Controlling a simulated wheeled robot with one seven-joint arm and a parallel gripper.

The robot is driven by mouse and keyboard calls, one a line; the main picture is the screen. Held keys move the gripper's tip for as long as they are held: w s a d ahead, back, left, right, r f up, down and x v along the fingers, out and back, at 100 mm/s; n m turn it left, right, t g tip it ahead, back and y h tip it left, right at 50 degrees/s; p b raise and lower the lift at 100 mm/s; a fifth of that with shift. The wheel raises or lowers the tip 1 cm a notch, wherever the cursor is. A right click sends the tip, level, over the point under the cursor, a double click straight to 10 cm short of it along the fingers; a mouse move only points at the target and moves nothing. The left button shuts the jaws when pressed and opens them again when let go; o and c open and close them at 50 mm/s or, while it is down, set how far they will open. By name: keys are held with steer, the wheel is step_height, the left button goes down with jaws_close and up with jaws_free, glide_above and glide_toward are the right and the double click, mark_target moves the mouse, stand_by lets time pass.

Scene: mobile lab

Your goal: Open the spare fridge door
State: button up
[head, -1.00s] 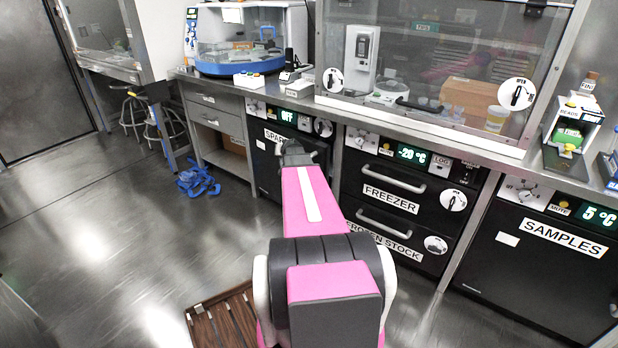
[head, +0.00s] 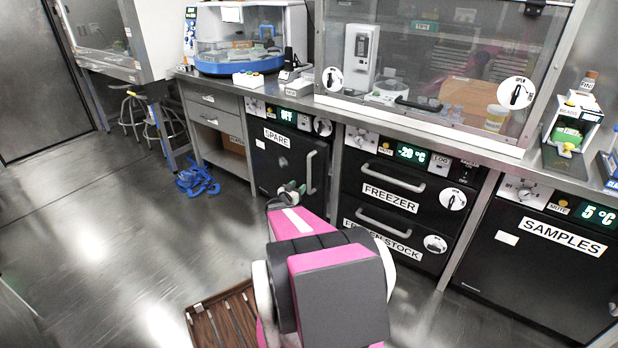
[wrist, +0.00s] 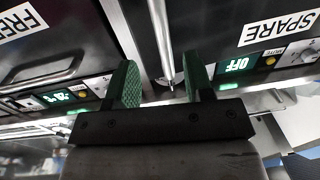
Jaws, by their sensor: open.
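The spare fridge door (head: 277,160) is black, labelled SPARE, and looks closed. Its vertical metal handle (head: 310,172) is on the door's right side. My gripper (head: 291,189) is open and empty in front of the lower door, below and left of the handle's middle in the head view. In the wrist view, which is upside down, the handle (wrist: 160,35) appears between the two green-padded fingers of my gripper (wrist: 163,84). I cannot tell whether the handle is within the jaws' depth; no contact shows. The SPARE label (wrist: 282,27) is at right there.
The freezer drawers (head: 396,190) stand right of the spare fridge, past a grey post. The samples fridge (head: 540,262) is further right. A counter edge (head: 400,128) runs above. Blue straps (head: 197,181) lie on the floor at left. A brown slatted mat (head: 225,318) is near my base.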

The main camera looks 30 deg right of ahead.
mark_target(308, 177)
steer(key=x, duration=1)
steer(key=shift+w+d, duration=0.1)
jaws_close()
